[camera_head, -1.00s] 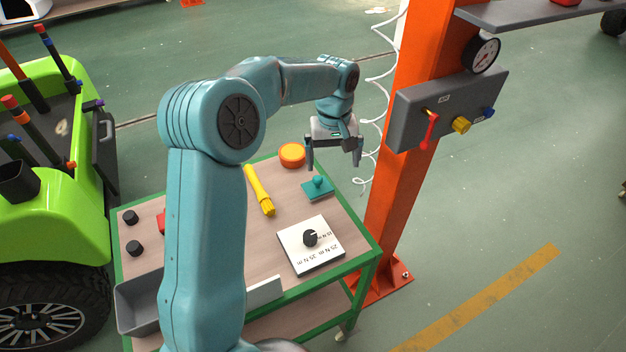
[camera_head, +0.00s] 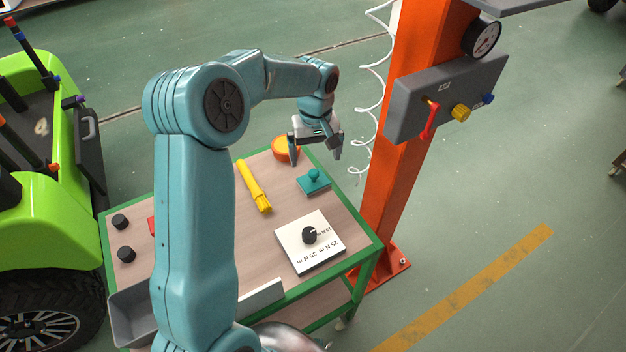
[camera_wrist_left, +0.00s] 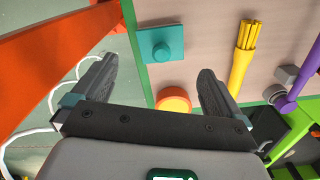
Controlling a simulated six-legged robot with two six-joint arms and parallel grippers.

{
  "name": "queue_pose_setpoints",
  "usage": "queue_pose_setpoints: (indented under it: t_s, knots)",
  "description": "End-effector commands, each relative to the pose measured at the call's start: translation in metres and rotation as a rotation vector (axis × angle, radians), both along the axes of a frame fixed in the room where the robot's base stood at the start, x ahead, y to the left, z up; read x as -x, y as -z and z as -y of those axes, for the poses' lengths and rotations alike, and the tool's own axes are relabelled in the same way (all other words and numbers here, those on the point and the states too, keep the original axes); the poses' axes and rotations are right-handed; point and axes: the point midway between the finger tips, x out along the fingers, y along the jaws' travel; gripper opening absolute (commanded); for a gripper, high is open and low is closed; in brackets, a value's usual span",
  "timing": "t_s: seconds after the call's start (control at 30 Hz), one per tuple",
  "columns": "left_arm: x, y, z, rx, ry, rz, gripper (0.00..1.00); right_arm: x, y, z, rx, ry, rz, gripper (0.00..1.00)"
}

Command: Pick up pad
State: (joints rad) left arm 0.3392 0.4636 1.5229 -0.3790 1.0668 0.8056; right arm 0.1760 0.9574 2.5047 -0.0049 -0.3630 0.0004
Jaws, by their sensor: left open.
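The pad is a small teal square plate with a round knob on top (camera_head: 313,182), lying on the table near its far right edge. It also shows in the left wrist view (camera_wrist_left: 161,44), at the top centre, beyond the fingertips. My left gripper (camera_head: 316,157) is open and empty, above the table's far edge, near the pad and the orange disc. In the left wrist view its two fingers (camera_wrist_left: 156,72) are spread wide, and the pad is apart from both. My right gripper is in neither view.
An orange round disc (camera_head: 283,151) lies beside the pad, partly behind a finger. A yellow bundle (camera_head: 254,187) and a white plate with a black knob (camera_head: 296,255) lie on the wooden tabletop (camera_head: 275,215). An orange post (camera_head: 385,190) stands right of the table.

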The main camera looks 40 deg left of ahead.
Motion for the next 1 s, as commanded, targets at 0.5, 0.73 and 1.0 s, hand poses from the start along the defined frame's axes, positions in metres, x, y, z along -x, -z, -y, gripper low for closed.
queue_pose_setpoints:
  t_s: [0.5,0.73,1.0]
  knots:
    - [-0.001,0.069,-0.007,0.002,-0.001,-0.004,1.00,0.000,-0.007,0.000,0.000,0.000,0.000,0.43]
    - [-0.001,0.093,-0.008,0.000,0.000,0.000,1.00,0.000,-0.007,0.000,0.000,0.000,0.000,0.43]
    - [-0.002,0.093,-0.008,0.001,-0.001,0.001,0.77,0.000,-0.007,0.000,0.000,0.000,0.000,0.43]
